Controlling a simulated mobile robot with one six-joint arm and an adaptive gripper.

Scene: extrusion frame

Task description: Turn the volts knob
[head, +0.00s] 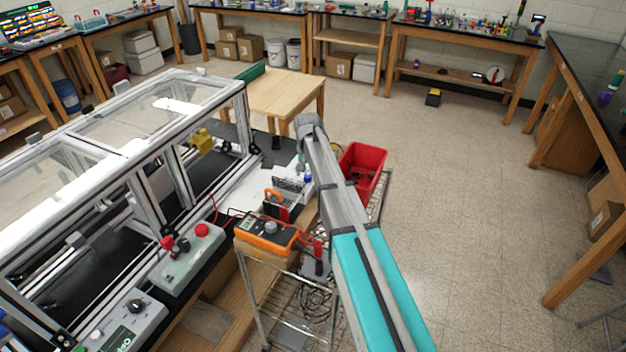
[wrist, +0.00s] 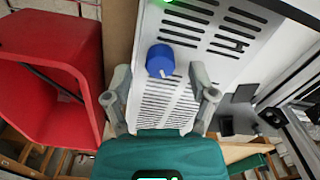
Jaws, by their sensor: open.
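A blue round knob (wrist: 160,61) with a pale mark on its rim stands out from a white slotted panel (wrist: 190,97) in the wrist view. No label on the knob can be read. My gripper (wrist: 160,74) is open and empty, with one finger on each side just below the knob. The fingers look apart from the knob; the depth gap is hard to tell. In the head view, a vented case (head: 289,184) and a small blue spot (head: 308,178) show beside my arm, which hides most of my gripper.
A red bin (wrist: 55,85) is close on the left in the wrist view; it also shows right of my arm in the head view (head: 375,160). An orange meter (head: 266,235) with red leads sits on a wire cart. A framed enclosure (head: 130,145) stands left.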

